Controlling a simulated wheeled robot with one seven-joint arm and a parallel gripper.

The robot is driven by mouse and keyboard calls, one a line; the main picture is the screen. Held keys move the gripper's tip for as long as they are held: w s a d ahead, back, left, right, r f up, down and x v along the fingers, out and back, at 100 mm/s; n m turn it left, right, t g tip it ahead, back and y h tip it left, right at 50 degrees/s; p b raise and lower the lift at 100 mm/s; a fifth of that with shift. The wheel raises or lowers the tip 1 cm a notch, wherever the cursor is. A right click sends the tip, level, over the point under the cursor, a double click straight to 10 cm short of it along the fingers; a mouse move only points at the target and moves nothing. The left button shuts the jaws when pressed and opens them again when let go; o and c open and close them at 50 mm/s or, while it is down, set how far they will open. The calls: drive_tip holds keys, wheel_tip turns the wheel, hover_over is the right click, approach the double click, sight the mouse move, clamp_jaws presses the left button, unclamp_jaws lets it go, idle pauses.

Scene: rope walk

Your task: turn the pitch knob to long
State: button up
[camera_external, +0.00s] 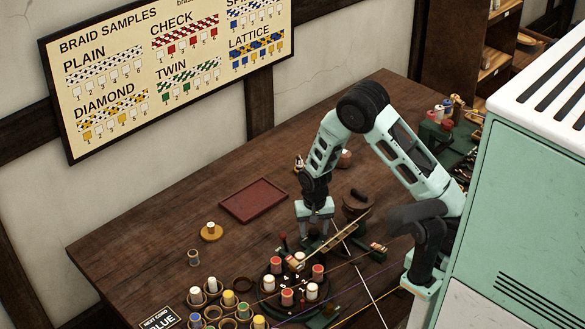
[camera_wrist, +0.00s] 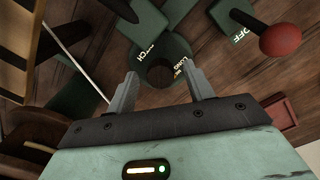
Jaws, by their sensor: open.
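The pitch knob (camera_wrist: 160,74) is a dark round knob on a green base, low between my fingertips in the wrist view. The partly covered word LONG (camera_wrist: 178,66) is at its right, and letters ending in CH (camera_wrist: 148,49) are above it. I cannot make out where the knob points. My gripper (camera_wrist: 162,90) is open, with one finger on each side of the knob; whether they touch it I cannot tell. In the external view my gripper (camera_external: 315,217) points down at the machine, and the knob is hidden there.
A red-ball lever (camera_wrist: 280,41) beside an OFF label stands right of the knob; it also shows in the external view (camera_external: 283,238). A round plate with several bobbins (camera_external: 290,283) is in front. A red tray (camera_external: 254,200) lies behind left. A white cord runs close by.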

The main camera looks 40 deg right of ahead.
drive_tip(key=c, duration=1)
drive_tip(key=shift+o, duration=0.2)
drive_tip(key=n, duration=0.4)
drive_tip(key=shift+n, duration=2.4)
drive_tip(key=o, duration=1)
drive_tip(key=shift+c, duration=0.2)
